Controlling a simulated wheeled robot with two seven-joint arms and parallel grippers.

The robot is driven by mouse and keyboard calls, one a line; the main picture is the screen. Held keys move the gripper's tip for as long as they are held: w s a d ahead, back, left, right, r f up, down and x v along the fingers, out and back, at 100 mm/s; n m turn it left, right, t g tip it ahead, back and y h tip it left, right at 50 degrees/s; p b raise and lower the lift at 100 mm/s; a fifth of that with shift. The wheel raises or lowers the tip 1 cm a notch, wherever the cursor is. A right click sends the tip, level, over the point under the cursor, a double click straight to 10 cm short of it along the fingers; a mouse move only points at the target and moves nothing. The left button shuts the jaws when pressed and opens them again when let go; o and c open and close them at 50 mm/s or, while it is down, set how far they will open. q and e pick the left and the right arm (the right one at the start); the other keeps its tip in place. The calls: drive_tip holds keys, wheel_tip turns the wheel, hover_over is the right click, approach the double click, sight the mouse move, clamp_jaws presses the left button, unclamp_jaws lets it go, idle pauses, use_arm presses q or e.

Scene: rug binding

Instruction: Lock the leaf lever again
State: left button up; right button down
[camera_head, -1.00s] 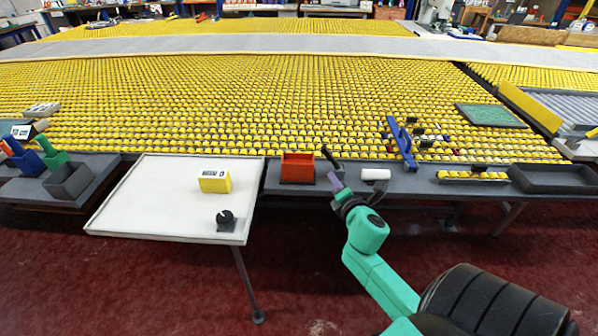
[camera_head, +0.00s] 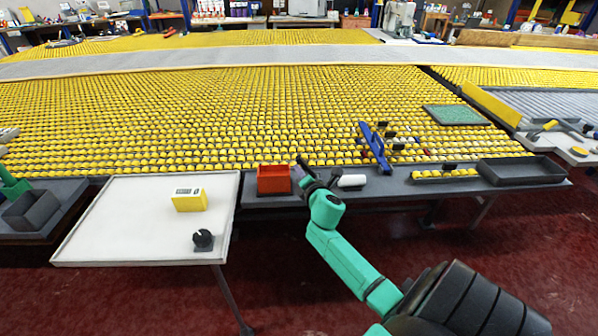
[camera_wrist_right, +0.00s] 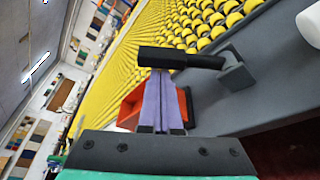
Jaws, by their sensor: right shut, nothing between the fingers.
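A black lever (camera_wrist_right: 170,58) shows in the right wrist view, with its handle lying across the picture and its right end at a grey bracket (camera_wrist_right: 237,75). The purple fingers of my right gripper (camera_wrist_right: 161,78) are shut and empty. Their tips are right at the lever's handle, and I cannot tell whether they touch it. In the head view my right gripper (camera_head: 298,171) is at the table's front edge, between the orange bin and the white roll. The lever is small and partly hidden by the gripper there. My left gripper is not in view.
The orange bin (camera_head: 273,180) stands just left of my right gripper and the white roll (camera_head: 352,181) to its right. A white leaf (camera_head: 125,225) carries a yellow box (camera_head: 189,200) and a black knob (camera_head: 203,240). Rows of yellow rollers (camera_head: 220,120) fill the space behind.

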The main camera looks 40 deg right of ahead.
drive_tip(key=shift+w, duration=0.15)
drive_tip(key=shift+s+d+r+m+b, duration=0.2)
drive_tip(key=shift+d+r+m+b, duration=0.15)
drive_tip(key=shift+m, duration=0.15)
idle(0.5)
drive_tip(key=shift+s+d+r+m+t, duration=0.2)
drive_tip(key=shift+m+t, duration=0.1)
drive_tip(key=shift+m, duration=0.1)
drive_tip(key=s+d+m+t+h+b, duration=0.2)
drive_tip(key=s+d+m+b, duration=0.3)
drive_tip(key=m, duration=0.7)
drive_tip(key=shift+d+r+t+b, duration=0.25)
drive_tip(key=shift+d+t+b, duration=0.35)
drive_tip(key=shift+d+t, duration=0.25)
drive_tip(key=shift+s, duration=0.1)
drive_tip(key=shift+f, duration=0.15)
